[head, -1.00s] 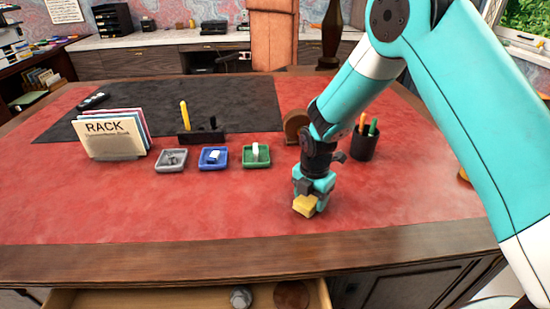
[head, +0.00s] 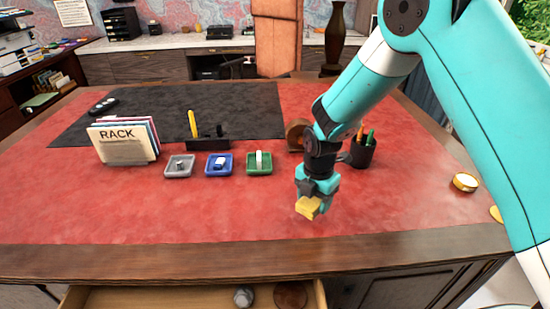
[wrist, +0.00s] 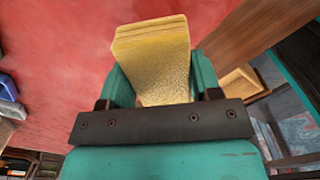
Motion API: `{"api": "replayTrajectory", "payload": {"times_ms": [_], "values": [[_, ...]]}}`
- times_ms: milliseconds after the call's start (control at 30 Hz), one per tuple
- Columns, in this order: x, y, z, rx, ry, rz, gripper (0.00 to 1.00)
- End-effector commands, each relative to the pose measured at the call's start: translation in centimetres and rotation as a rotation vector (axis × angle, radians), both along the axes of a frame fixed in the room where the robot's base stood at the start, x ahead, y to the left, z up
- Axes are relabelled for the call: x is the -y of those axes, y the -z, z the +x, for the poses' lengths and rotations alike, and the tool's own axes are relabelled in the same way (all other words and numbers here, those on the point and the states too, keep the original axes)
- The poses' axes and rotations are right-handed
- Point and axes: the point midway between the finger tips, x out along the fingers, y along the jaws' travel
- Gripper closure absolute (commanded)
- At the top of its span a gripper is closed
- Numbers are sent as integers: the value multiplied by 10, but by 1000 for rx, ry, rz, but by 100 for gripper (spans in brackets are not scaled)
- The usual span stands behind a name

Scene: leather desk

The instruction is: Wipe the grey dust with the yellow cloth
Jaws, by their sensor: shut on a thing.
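The yellow cloth (head: 308,208) is a small folded pad held at the tip of my gripper (head: 314,196). In the wrist view the cloth (wrist: 155,60) sticks out from between the two teal fingers of my gripper (wrist: 160,85), which are shut on it. It is over the red leather desk top (head: 120,215) near the front edge. I cannot tell whether it touches the surface. I cannot make out any grey dust in either view.
Grey (head: 180,166), blue (head: 219,164) and green (head: 259,162) trays stand left of my gripper. A pen cup (head: 362,153) is behind it to the right. A gold round tin (head: 465,182) lies at right. A drawer (head: 150,297) is open below the front edge. The front left leather is clear.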

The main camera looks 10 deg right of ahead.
Motion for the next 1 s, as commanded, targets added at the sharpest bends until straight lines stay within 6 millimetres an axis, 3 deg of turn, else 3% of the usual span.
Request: {"api": "replayTrajectory", "payload": {"times_ms": [100, 300, 1000], "values": [[-1, -14, 0, 1, -2, 1, 64], [-2, -22, 0, 1, -3, 1, 64], [-2, -22, 0, 1, -4, 1, 64]]}}
